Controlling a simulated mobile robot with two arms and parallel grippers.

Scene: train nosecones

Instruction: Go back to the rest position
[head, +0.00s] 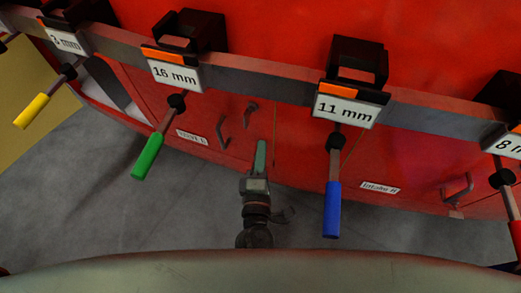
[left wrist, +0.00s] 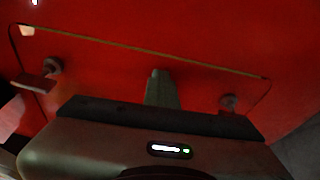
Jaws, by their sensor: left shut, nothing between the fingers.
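My left gripper (head: 260,158) is in the middle of the head view, with its greenish fingers together and empty. It points at the red train front, between the green-handled and blue-handled tools and below the rail. The left wrist view also shows the closed fingers (left wrist: 162,90) before a red panel (left wrist: 195,88). I cannot tell whether they touch it. My right gripper is not in view.
A grey rail (head: 260,85) holds hanging tools: yellow (head: 31,111), green (head: 148,157), blue (head: 332,210) and red (head: 517,240). Labels include 16 mm (head: 175,75) and 11 mm (head: 346,110). Handles (head: 222,132) stick out from the red panels. Grey floor (head: 100,205) is clear.

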